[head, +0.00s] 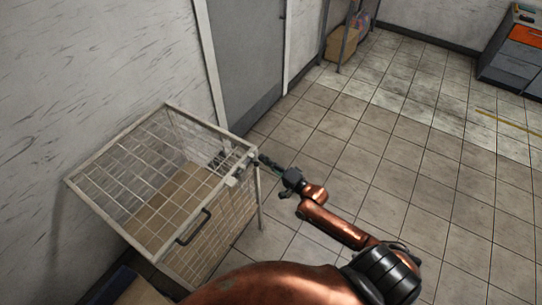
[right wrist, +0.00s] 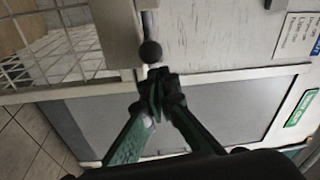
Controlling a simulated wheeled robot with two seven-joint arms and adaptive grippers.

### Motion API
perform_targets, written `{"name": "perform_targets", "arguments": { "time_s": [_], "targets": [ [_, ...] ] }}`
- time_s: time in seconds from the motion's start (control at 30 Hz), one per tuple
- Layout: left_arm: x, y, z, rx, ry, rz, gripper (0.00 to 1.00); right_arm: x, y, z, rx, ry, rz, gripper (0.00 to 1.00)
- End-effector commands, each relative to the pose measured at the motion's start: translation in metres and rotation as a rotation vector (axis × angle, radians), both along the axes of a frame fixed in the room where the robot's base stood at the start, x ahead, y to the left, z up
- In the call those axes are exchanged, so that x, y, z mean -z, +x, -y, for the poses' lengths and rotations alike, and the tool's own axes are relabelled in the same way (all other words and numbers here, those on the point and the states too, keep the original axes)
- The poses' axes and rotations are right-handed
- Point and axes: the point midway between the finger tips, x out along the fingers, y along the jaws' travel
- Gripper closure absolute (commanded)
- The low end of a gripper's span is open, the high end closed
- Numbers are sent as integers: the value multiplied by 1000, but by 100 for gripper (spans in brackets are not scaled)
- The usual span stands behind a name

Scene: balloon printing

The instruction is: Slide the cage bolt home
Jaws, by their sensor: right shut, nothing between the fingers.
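The wire cage (head: 212,126) stands against the wall at the left in the head view. Its bolt shows in the right wrist view as a dark rod with a round ball knob (right wrist: 150,52), at a pale plate (right wrist: 118,32) on the cage frame. In the head view a pale latch fitting (head: 236,176) sits near the cage's right top corner. My right gripper (head: 262,159) is at that corner, shut and empty. In the right wrist view its fingertips (right wrist: 157,82) are together just below the knob; I cannot tell whether they touch it. My left gripper is not in view.
A dark handle (head: 193,227) sticks out from the cage front. A grey door (head: 245,50) is behind the cage. A shelf with boxes (head: 343,42) and an orange-and-grey cabinet (head: 520,55) stand far back. The tiled floor (head: 420,150) to the right is clear.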

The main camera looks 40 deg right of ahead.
Motion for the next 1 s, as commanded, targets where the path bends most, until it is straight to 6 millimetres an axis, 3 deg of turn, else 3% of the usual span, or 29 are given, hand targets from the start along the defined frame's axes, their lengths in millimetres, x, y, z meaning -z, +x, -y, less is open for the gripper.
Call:
{"name": "perform_targets", "arguments": {
  "time_s": [0.53,0.8,1.0],
  "targets": [
    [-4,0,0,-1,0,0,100,2,-7,-9,1,1,-2,100],
    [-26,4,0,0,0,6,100,-1,-19,-39,1,3,-2,100],
    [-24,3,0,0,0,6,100,3,-20,-44,-2,-1,-2,100]
  ]
}}
